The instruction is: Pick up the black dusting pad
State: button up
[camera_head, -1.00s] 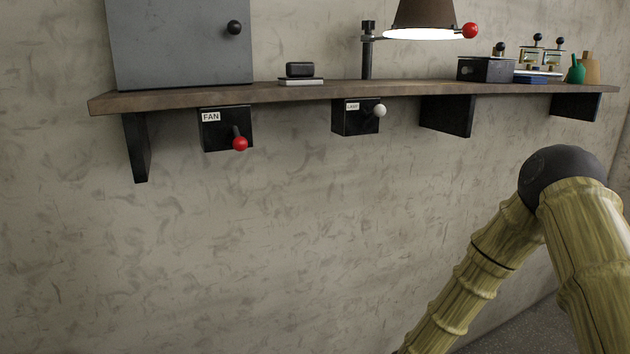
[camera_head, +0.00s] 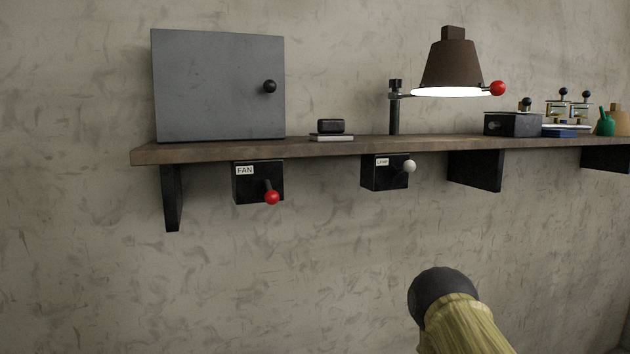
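The black dusting pad (camera_head: 331,126) looks like a small dark block with rounded edges. It sits on a thin pale slab (camera_head: 331,138) on the wooden shelf, between the grey cabinet and the lamp. Only part of my arm shows, a dark rounded joint with a yellow-brown link at the bottom right of centre, well below the shelf. My gripper is out of view, so I cannot see its fingers.
The wooden shelf (camera_head: 213,151) runs along the wall. A grey cabinet (camera_head: 215,85) stands left of the pad and a lit lamp (camera_head: 450,65) right of it. The fan box (camera_head: 245,184) and lamp box (camera_head: 378,177), with knobbed levers, hang below. Farther right is a dark box (camera_head: 513,124).

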aim_at(329, 130)
jog(key=u, duration=1.25)
jog(key=k, duration=1.25)
jog(key=z, duration=0.2)
